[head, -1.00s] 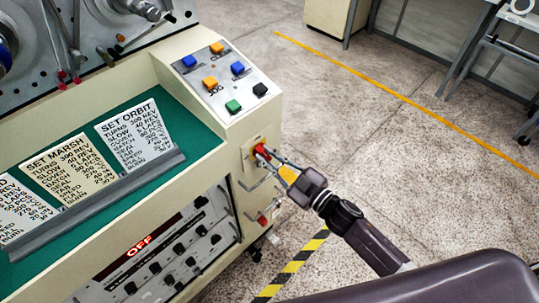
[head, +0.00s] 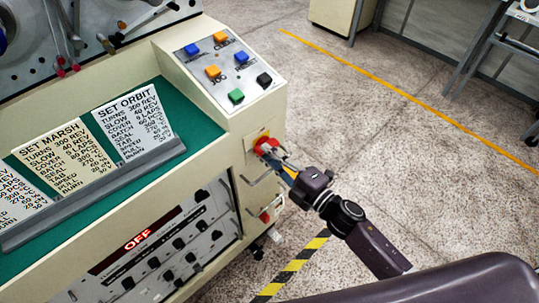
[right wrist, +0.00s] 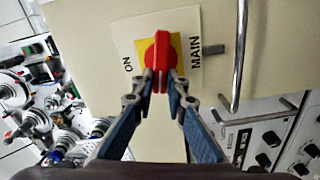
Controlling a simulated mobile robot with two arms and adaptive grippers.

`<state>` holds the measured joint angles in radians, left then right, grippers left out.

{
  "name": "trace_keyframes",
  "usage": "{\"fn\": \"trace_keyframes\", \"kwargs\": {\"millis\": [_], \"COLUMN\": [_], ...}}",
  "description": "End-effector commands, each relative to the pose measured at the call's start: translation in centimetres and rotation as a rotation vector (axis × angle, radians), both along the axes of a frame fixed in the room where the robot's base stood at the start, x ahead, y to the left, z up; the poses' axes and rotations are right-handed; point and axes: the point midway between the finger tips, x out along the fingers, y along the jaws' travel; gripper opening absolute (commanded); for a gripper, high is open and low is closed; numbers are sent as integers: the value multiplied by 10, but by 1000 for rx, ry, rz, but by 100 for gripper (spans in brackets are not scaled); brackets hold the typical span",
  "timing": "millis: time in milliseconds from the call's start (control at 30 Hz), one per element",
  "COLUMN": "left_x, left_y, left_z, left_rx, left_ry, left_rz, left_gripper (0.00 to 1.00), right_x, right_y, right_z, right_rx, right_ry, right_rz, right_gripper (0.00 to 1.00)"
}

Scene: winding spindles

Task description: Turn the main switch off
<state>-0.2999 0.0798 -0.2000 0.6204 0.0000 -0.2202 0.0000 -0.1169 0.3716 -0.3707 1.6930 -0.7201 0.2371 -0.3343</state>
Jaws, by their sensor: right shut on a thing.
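The main switch (head: 265,145) is a red rotary handle on a yellow plate, on the end face of the cream console. In the right wrist view the switch (right wrist: 161,52) stands upright in the picture, with the word ON at its left and MAIN at its right. The handle does not point at ON; any OFF mark is hidden. My right gripper (head: 277,154) is shut on the handle; its fingertips (right wrist: 161,80) sit on either side of the handle's near end. My left gripper is out of view.
A metal bar handle (right wrist: 239,60) stands out beside the switch. Another red part (head: 266,215) lies lower on the same face. Coloured push buttons (head: 213,71) are on top, and setting cards (head: 134,121) stand on the green surface. The floor at right is open.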

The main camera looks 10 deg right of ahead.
Motion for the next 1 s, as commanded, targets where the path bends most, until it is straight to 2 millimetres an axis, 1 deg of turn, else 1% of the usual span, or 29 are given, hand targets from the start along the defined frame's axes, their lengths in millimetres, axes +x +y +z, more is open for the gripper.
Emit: {"fn": "trace_keyframes", "kwargs": {"millis": [100, 400, 1000], "left_x": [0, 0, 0], "left_y": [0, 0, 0], "left_z": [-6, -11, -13], "left_rx": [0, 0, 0], "left_ry": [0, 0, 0], "left_rz": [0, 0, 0], "left_gripper": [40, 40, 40], "right_x": [-1, -1, -1], "right_y": [0, 1, 0], "right_z": [-4, -5, -6], "right_rx": [-65, -174, -205], "right_ry": [-44, -116, -136], "right_rz": [1, 1, 1], "right_gripper": [0, 0, 0]}}
